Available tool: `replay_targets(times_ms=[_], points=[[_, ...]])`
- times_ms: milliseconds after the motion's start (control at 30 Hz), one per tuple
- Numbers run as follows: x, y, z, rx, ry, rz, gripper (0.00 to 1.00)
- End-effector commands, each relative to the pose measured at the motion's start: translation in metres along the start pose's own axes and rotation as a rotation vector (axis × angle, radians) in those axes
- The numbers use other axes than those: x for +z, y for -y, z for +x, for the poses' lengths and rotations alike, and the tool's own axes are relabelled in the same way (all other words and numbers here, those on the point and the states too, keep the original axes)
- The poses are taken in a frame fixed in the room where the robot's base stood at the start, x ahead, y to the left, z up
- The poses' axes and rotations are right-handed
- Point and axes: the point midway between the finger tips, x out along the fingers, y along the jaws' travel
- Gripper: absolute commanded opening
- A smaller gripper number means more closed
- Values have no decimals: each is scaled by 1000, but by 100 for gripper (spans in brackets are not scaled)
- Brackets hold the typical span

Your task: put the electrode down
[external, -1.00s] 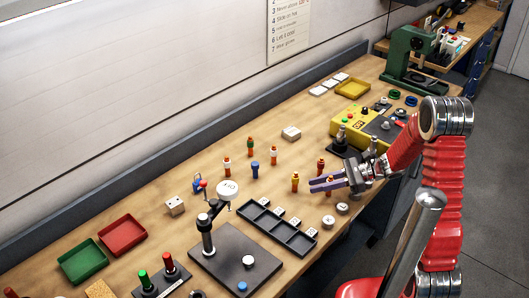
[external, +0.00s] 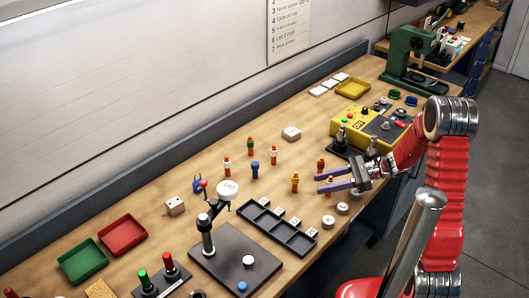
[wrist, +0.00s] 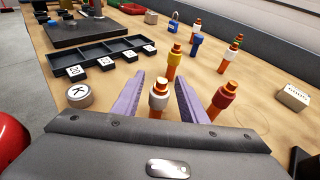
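An orange electrode with a white band (wrist: 158,98) stands upright on the bench between the fingers of my gripper (wrist: 163,88). The fingers are spread, with a visible gap on each side of it. In the external view my gripper (external: 320,184) is low over the bench, its purple fingers apart around this electrode (external: 330,185). A similar electrode with a dark red band (wrist: 223,98) stands just right of the fingers in the wrist view. A yellow-banded electrode (wrist: 174,64) stands beyond the fingertips. The lower end of the electrode between my fingers is partly hidden.
A black slotted tray (external: 278,229) and round caps (external: 328,221) lie close to my gripper. A yellow control box (external: 358,125) stands behind it. Bare bench shows toward the back wall.

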Motion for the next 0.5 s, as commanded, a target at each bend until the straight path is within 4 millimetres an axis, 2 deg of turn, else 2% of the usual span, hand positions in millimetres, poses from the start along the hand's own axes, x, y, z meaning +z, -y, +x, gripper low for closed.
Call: replay_targets(times_ms=[500], points=[[0, 0, -79, -2, 0, 1, 39]])
